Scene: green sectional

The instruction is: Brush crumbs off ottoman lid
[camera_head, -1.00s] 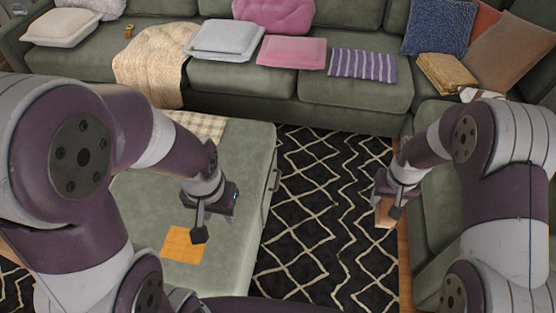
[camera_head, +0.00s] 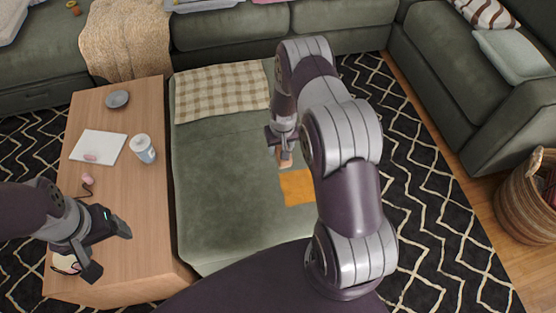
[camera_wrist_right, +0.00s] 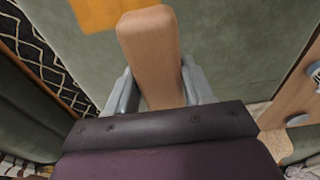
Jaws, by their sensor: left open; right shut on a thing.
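The green ottoman lid (camera_head: 215,205) fills the middle of the head view, with a flat orange square (camera_head: 297,188) near its right side. I cannot make out separate crumbs. My right gripper (camera_head: 283,143) is shut on a wooden brush-like piece (camera_head: 285,160) over the lid, just above the orange square in the picture. In the right wrist view the wooden piece (camera_wrist_right: 150,50) sits between both fingers, with part of the orange square (camera_wrist_right: 98,12) beyond it. Bristles are not visible, and I cannot tell whether it touches the lid. My left gripper (camera_head: 107,248) is open and empty above the wooden table.
A checkered cloth (camera_head: 222,92) lies on the ottoman's far end. The wooden table (camera_head: 135,205) at left carries a white cup (camera_head: 144,149), a grey bowl (camera_head: 117,99) and a white sheet (camera_head: 98,147). A wicker basket (camera_head: 525,200) stands at right on the floor.

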